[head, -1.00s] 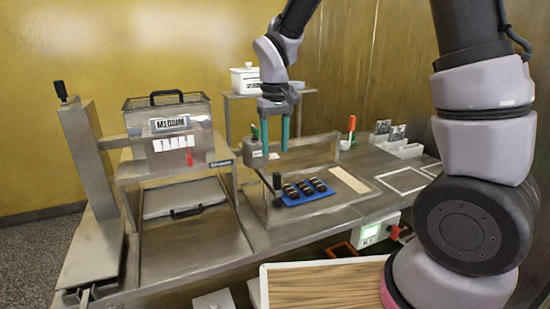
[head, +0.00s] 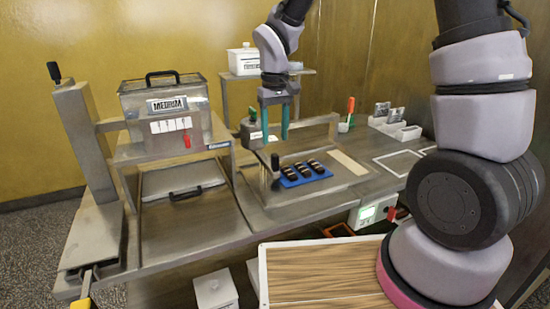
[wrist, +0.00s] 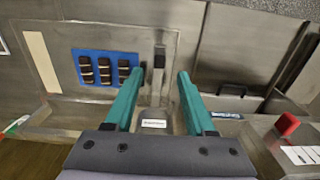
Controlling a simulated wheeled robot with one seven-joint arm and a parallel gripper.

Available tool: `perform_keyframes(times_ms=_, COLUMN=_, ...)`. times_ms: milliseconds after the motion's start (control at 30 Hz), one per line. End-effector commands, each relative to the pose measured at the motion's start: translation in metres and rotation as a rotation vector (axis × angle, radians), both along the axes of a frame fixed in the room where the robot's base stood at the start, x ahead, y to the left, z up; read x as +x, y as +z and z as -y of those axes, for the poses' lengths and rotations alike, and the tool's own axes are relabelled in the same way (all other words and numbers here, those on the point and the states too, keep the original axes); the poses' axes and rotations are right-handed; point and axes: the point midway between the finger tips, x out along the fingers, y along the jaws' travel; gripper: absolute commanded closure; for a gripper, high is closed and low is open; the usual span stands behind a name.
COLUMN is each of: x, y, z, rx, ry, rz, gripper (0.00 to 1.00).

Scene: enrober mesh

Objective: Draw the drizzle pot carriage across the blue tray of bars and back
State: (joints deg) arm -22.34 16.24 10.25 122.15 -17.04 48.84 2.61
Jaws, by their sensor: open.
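The blue tray (head: 303,174) holds several dark bars with pale stripes and lies flat on the bench; it is left of my fingers in the wrist view (wrist: 105,82). The drizzle pot carriage (head: 250,131) is a grey labelled body at the tray's left, partly behind my fingers. Its upright black handle (head: 275,161) stands at the tray's left edge. In the wrist view the handle (wrist: 159,60) lies between the fingertips. My gripper (head: 274,137) has teal fingers apart and empty, pointing down, seemingly just above the handle. Contact is not visible.
A hopper marked MEDIUM (head: 170,105) stands left, with a red tab below it. A pale strip (head: 348,162) lies right of the tray. A spatula holder (head: 346,122) and white bins (head: 398,128) stand at the back right. A wood-topped surface (head: 322,272) is in front.

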Motion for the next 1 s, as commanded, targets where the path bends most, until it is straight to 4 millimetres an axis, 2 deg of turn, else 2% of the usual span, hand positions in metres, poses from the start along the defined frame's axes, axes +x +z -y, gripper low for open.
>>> perform_keyframes(times_ms=200, x=-0.001, y=-0.044, z=0.001, rx=-0.003, ry=0.000, rz=-0.004, gripper=0.45)
perform_keyframes(times_ms=400, x=0.000, y=-0.072, z=0.000, rx=-0.002, ry=0.001, rz=-0.002, gripper=0.45)
perform_keyframes(times_ms=600, x=0.000, y=-0.081, z=0.000, rx=0.000, ry=0.000, rz=0.000, gripper=0.45)
perform_keyframes(times_ms=833, x=0.000, y=-0.081, z=0.000, rx=0.000, ry=0.000, rz=0.000, gripper=0.45)
perform_keyframes(times_ms=967, x=0.000, y=-0.081, z=0.000, rx=0.000, ry=0.000, rz=0.001, gripper=0.95)
perform_keyframes(times_ms=1000, x=0.000, y=-0.081, z=0.000, rx=0.000, ry=0.000, rz=0.001, gripper=1.00)
